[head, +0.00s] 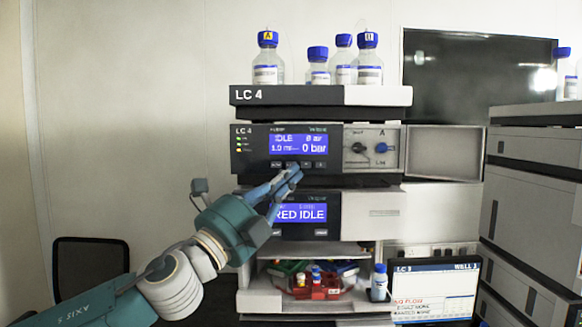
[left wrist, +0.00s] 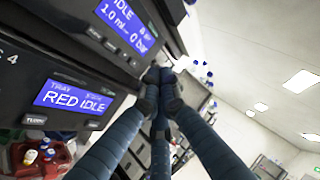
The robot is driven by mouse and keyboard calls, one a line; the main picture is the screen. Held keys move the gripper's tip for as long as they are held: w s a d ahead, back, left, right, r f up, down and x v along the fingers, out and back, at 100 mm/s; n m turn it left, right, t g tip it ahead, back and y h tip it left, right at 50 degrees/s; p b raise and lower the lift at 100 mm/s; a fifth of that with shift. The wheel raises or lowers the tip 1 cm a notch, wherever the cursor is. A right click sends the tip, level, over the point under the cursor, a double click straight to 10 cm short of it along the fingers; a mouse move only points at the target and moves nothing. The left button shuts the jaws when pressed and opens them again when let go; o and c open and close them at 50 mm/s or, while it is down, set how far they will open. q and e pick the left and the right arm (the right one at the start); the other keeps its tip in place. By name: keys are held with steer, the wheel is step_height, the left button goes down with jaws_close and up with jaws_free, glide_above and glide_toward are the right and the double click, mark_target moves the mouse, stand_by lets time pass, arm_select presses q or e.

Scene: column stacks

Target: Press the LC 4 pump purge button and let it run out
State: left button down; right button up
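The LC 4 pump module (head: 340,171) is a dark-fronted unit in the stack, with a blue display (head: 298,144) reading IDLE and 0 bar. A row of small buttons (head: 321,164) sits under the display; their labels are too small to read. My left gripper (head: 296,172) is in front of the pump's lower edge, its fingertips near the buttons and partly covering that row. In the left wrist view its fingers (left wrist: 160,76) come together at the tips, holding nothing. I cannot tell if they touch a button. My right gripper is not in view.
Blue-capped bottles (head: 267,74) stand on the top tray (head: 262,96). A module reading RED IDLE (head: 325,229) is below the pump. Lower are a shelf with coloured racks (head: 316,292) and an LC 3 screen (head: 434,292). Another stack (head: 533,160) stands right.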

arm_select(q)
steer(key=w+b, duration=0.2)
steer(key=w, duration=0.6)
steer(key=shift+w, duration=0.15)
stand_by(1.2)
steer(key=shift+w, duration=0.1)
steer(key=shift+w, duration=0.3)
